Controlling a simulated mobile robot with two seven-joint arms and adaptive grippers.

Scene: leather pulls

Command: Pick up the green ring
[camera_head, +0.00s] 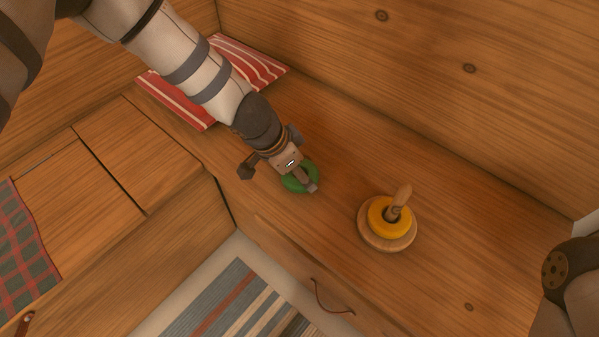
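The green ring (291,185) lies on the wooden bench top near the middle of the head view. My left arm comes in from the upper left, and my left gripper (307,182) is right over the ring. A fingertip shows over the ring's right part. The gripper hides part of the ring, and I cannot tell whether its fingers touch or close on it. My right gripper is out of view; only a part of my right arm shows at the lower right edge.
A round wooden stacker base (404,243) with an upright peg (401,198) stands right of the ring, with a yellow ring (378,218) around the peg. A red striped cloth (250,62) lies at the back. A leather pull (326,301) hangs on the bench front above a striped rug (235,297).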

